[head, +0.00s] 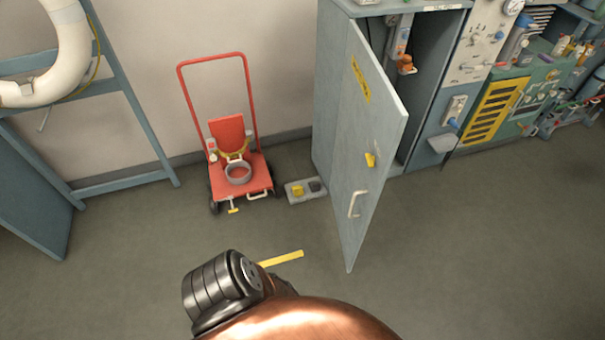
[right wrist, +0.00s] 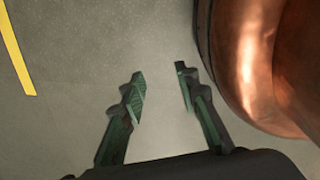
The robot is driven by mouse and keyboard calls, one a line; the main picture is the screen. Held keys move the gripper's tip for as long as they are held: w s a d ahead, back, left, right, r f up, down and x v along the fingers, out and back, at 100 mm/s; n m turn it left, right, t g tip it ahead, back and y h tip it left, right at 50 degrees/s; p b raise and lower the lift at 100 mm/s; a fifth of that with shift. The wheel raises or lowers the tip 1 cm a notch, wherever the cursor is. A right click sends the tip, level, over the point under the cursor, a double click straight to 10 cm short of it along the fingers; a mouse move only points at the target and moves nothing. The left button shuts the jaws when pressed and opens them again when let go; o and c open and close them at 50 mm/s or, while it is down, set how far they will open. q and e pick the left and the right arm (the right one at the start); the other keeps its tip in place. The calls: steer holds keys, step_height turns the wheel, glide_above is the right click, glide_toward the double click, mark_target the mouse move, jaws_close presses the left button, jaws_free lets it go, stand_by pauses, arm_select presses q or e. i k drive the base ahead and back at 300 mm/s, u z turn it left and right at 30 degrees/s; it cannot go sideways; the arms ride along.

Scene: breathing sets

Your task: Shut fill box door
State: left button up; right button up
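The fill box is most likely the tall grey cabinet (head: 432,75) against the wall in the head view. Its grey door (head: 365,140) stands wide open, hinged at the left front edge and swung out towards me. The door has a yellow label (head: 361,79), a yellow knob (head: 370,160) and a pale bar handle (head: 355,204) near its free edge. My right gripper (right wrist: 160,80) is open and empty above bare floor in the right wrist view. Neither gripper shows in the head view, and nothing touches the door.
A red trolley (head: 247,166) and a grey tray (head: 293,196) stand left of the cabinet. A panel with a yellow grille (head: 494,111) is to its right. A yellow floor stripe (head: 282,258) lies in front; a yellow stripe (right wrist: 17,50) also shows by the right gripper. The floor before the door is clear.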

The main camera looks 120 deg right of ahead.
mark_target(372, 119)
steer(key=z, duration=3.45)
